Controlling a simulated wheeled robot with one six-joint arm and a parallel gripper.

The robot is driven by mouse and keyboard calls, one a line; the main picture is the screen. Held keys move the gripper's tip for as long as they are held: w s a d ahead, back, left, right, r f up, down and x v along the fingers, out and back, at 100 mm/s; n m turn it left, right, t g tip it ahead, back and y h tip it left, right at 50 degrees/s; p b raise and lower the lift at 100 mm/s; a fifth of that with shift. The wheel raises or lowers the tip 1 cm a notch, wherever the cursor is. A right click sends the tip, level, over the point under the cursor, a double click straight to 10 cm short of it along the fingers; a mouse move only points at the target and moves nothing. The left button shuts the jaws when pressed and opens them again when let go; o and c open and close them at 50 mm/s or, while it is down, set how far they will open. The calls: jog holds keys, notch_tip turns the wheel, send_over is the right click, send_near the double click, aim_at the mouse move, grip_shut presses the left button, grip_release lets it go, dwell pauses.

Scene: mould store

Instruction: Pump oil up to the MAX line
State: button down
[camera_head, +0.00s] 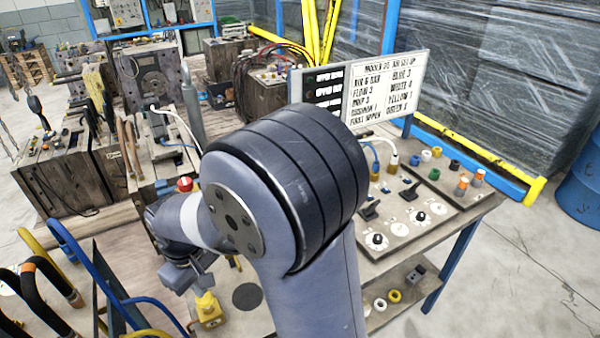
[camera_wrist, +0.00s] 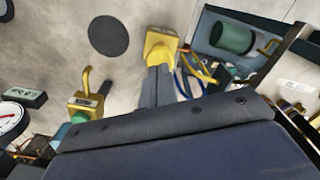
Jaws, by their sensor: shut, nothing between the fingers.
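My gripper (camera_wrist: 158,70) is shut and empty. Its dark fingers point at a yellow block (camera_wrist: 160,43) and overlap its near edge in the wrist view; I cannot tell whether they touch. The same yellow block (camera_head: 208,309) shows just below my gripper in the head view. A brassy box (camera_wrist: 86,102) with a curved yellow pipe and a green part stands left of my gripper in the wrist view. A dial gauge (camera_wrist: 10,118) is at the left edge. I cannot make out an oil level or a MAX line. My arm hides much of the bench.
A dark round disc (camera_wrist: 108,35) lies flat near the yellow block. A grey tray (camera_wrist: 203,27) holds a green cylinder (camera_wrist: 233,38). A sign board (camera_head: 388,88) stands behind the panel with knobs and switches. Blue and yellow hoops (camera_head: 90,275) rise at the left.

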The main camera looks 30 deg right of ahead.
jog(key=shift+r, duration=0.1)
notch_tip(320, 180, up, 6)
jog(key=p, duration=0.5)
jog(key=shift+f, duration=0.25)
